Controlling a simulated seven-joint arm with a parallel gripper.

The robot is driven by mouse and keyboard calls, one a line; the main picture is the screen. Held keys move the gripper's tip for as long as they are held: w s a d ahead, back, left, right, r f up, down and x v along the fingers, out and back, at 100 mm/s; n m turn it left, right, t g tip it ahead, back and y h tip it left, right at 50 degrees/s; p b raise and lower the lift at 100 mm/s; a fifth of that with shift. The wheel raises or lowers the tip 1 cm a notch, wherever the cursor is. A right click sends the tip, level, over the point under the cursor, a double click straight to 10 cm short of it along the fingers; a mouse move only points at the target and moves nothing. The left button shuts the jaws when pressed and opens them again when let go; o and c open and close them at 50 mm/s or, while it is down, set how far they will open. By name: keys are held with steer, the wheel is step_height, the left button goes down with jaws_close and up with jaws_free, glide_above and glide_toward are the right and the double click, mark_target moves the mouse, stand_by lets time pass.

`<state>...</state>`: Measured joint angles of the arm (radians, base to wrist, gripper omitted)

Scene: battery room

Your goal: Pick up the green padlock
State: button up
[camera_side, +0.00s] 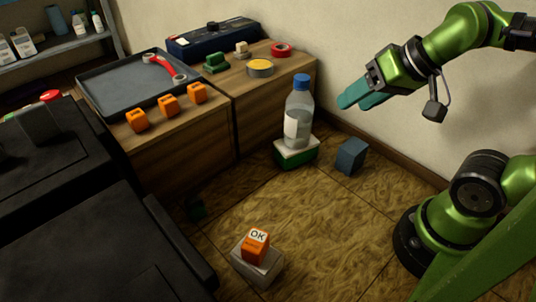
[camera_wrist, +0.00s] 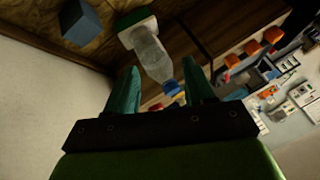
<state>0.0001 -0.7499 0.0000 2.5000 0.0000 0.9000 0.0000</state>
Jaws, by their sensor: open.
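A small green object (camera_side: 216,62) sits on the wooden cabinet, right of the dark tray. It may be the green padlock, but it is too small to be sure. My gripper (camera_side: 355,98), with teal fingers, is open and empty in the air to the right of the bottle, well apart from both green objects. In the wrist view, the two fingers (camera_wrist: 160,76) are spread, with the bottle seen between them. I cannot pick out a green padlock there.
A clear bottle (camera_side: 298,112) with a blue cap stands on a white-and-green box (camera_side: 296,152) by the cabinet. A blue-grey block (camera_side: 351,156) is near the wall. Orange blocks (camera_side: 168,105) line the cabinet front by the tray (camera_side: 120,90). An orange "OK" block (camera_side: 256,247) rests on a pale block.

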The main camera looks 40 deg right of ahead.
steer(key=m+g+y, duration=0.3)
steer(key=m+g, duration=0.3)
steer(key=m, duration=1)
glide_toward(193, 198)
steer(key=x, duration=1.2)
steer(key=shift+s+f, duration=0.1)
steer(key=shift+f, duration=0.05)
jaws_close()
